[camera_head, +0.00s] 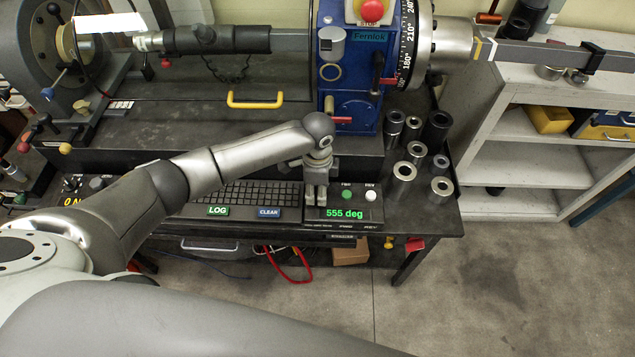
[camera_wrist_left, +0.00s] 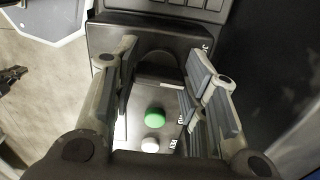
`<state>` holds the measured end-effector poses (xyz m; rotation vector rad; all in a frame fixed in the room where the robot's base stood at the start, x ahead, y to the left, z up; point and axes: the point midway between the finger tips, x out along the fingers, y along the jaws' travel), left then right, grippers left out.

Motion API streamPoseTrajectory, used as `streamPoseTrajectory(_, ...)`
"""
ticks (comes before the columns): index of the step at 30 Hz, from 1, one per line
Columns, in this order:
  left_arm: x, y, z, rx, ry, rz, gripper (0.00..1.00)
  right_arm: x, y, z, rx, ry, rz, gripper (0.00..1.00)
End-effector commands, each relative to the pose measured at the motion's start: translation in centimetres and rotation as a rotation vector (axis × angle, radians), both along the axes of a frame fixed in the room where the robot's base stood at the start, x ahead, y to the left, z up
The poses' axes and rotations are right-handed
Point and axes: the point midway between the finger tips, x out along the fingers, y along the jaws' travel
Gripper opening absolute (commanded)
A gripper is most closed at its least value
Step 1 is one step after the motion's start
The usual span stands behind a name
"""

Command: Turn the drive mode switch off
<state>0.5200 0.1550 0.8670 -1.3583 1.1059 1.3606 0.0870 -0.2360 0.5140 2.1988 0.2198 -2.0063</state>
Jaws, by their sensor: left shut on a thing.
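The control box (camera_head: 375,212) stands at the front edge of the bench, with a green "555 deg" display (camera_head: 344,214). A green button (camera_head: 347,184) and a white button (camera_head: 371,194) sit on its top; they also show in the left wrist view (camera_wrist_left: 154,118) (camera_wrist_left: 150,145). My left gripper (camera_head: 316,198) points down over the box's left part. In the left wrist view its fingers stand on either side of a dark rounded knob, the drive mode switch (camera_wrist_left: 160,68), and are shut on it. The fingers hide the switch in the head view. My right gripper is not in view.
A keyboard with LOG (camera_head: 218,211) and CLEAR (camera_head: 269,212) keys lies left of the box. Several metal sockets (camera_head: 404,172) stand to its right. The blue torque machine (camera_head: 352,75) rises behind. Shelves (camera_head: 535,160) stand at the right, beyond open floor.

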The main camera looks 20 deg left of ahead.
Motion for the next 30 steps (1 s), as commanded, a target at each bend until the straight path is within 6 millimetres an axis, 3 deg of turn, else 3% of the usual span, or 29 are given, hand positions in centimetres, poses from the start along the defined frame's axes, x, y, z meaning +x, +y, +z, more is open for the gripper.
streamPoseTrajectory(20,0.08,-0.05,0.07,-0.001,-0.003,0.075,0.17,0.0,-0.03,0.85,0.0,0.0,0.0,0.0)
streamPoseTrajectory(21,0.08,-0.05,0.07,-0.001,-0.003,0.075,0.42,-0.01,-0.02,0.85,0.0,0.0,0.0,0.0)
streamPoseTrajectory(26,0.06,-0.05,0.06,0.0,-0.002,0.074,0.62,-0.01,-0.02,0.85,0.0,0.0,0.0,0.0)
streamPoseTrajectory(30,0.04,-0.03,0.03,0.0,-0.002,0.074,0.62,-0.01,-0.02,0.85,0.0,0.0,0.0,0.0)
